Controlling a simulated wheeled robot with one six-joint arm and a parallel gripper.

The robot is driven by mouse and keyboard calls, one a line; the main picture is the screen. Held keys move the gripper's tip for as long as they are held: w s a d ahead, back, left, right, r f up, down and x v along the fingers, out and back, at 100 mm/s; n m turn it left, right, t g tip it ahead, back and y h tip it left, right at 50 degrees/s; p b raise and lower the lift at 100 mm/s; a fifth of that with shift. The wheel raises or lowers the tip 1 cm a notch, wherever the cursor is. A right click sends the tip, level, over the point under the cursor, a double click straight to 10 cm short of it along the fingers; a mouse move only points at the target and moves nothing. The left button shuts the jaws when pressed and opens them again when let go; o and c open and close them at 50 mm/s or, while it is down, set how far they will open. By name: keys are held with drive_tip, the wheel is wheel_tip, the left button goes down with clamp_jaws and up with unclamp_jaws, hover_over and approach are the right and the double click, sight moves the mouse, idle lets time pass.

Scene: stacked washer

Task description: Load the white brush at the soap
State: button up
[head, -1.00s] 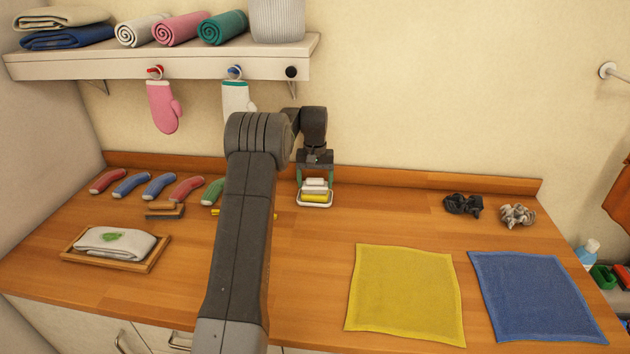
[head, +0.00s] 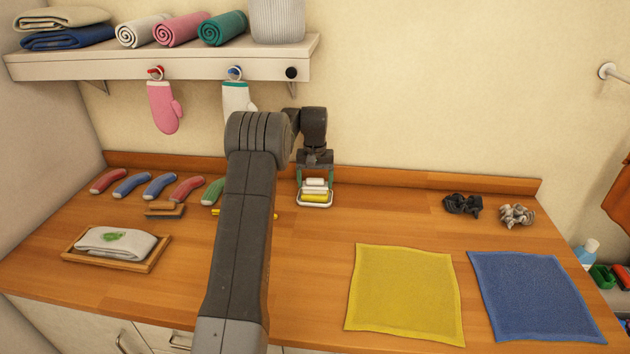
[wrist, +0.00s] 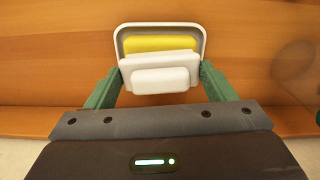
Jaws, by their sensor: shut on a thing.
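My gripper (head: 316,180) is low over the back of the counter, with its green fingers shut on the white brush (wrist: 160,76). The brush also shows in the head view (head: 315,182). The yellow soap (head: 314,198) lies in a white-rimmed dish (head: 316,206) right in front of the brush. In the wrist view the soap (wrist: 158,44) is partly covered by the brush, inside the dish's rim (wrist: 118,36). The brush is at the soap's edge; I cannot tell whether they touch.
A wooden tray (head: 152,266) with a folded cloth (head: 118,246) is at left, near several curved coloured pieces. A yellow cloth (head: 405,295) and a blue cloth (head: 535,297) lie at right. Dark (head: 463,205) and grey (head: 517,215) crumpled items lie behind them. My arm hides the counter's middle.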

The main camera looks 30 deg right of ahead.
sight(315, 179)
idle(0.4)
drive_tip(key=shift+r+p, duration=2.8)
drive_tip(key=shift+r, duration=0.75)
drive_tip(key=shift+f, duration=0.1)
